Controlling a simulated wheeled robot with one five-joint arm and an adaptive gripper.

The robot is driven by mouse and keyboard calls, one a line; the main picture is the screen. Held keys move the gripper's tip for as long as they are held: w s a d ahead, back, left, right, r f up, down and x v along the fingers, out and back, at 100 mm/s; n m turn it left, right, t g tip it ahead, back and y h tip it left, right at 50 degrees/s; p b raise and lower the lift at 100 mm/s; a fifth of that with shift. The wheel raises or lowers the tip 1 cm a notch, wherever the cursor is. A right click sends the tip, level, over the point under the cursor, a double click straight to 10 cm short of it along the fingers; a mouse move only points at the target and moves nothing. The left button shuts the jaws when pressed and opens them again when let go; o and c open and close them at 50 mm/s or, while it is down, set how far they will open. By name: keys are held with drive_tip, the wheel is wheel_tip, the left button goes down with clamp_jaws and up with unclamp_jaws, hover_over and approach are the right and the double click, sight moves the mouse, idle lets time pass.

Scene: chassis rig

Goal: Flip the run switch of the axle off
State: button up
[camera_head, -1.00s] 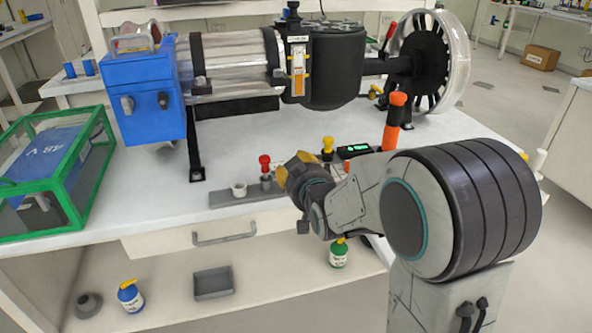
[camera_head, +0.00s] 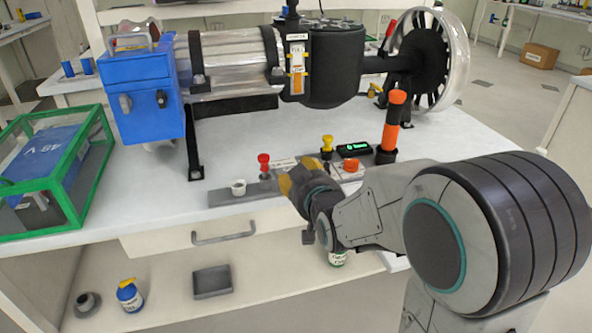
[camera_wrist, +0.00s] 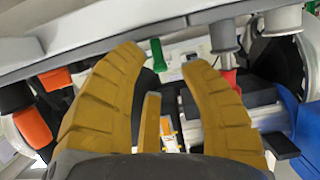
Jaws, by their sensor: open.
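The axle rig stands on the bench, with a blue box (camera_head: 142,90), a black motor housing (camera_head: 335,65) and a spoked wheel (camera_head: 430,60). In front of it a pale panel (camera_head: 283,163) lies on the bench top, partly hidden by my gripper (camera_head: 288,182). In the wrist view, a green upright lever (camera_wrist: 158,55) stands on a pale panel (camera_wrist: 185,50); it looks like the run switch. My gripper (camera_wrist: 160,55) is open and empty, its yellow fingers on either side of the lever. I cannot tell whether they touch it.
A drawer handle (camera_head: 223,237) is below.

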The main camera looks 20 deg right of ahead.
drive_tip(key=shift+r+v, duration=0.15)
drive_tip(key=shift+v, duration=1.05)
drive_tip(key=shift+r+v, duration=0.15)
drive_tip(key=shift+v, duration=1.1)
drive_tip(key=shift+w+r, duration=0.1)
